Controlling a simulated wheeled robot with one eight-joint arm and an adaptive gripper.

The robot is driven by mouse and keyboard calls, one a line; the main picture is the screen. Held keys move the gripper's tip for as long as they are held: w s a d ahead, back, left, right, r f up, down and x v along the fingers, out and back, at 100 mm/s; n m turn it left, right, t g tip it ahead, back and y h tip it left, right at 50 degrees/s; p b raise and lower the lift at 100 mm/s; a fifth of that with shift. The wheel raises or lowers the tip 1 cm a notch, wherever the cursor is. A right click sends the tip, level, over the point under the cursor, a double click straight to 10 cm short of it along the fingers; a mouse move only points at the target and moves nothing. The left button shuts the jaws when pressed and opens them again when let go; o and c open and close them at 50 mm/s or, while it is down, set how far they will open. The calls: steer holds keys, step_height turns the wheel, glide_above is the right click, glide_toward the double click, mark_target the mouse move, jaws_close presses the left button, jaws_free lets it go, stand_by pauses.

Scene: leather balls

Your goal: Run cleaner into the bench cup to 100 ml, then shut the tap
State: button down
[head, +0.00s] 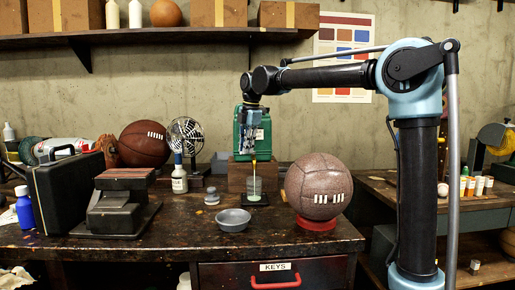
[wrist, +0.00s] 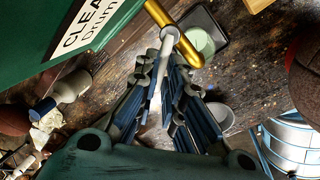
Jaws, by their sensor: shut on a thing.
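A green cleaner drum (head: 240,138) stands on a wooden block on the bench; in the wrist view its label (wrist: 88,22) reads "CLEA… Drum". A brass spout (wrist: 182,42) comes from it, with a pale tap lever (wrist: 168,46). My gripper (wrist: 170,75) is shut on the lever, and in the head view it hangs in front of the drum (head: 250,150). The bench cup (head: 255,187) stands upright below the spout on a dark square pad (head: 256,200). Pale green shows in the cup (wrist: 200,40). Its marks are too small to read, and I cannot clearly tell a stream.
A white bottle (head: 179,181), a fan (head: 186,135) and a brown basketball (head: 143,145) stand left.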

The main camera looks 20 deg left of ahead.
steer(key=shift+w, duration=0.1)
stand_by(0.4)
steer(key=c, duration=1.7)
jaws_free()
steer(key=r, duration=0.4)
steer(key=d+r, duration=0.1)
steer(key=r, duration=0.2)
steer(key=s+d+r, duration=0.1)
steer(key=r, duration=0.3)
steer(key=shift+s+r, duration=0.1)
steer(key=shift+r, duration=0.2)
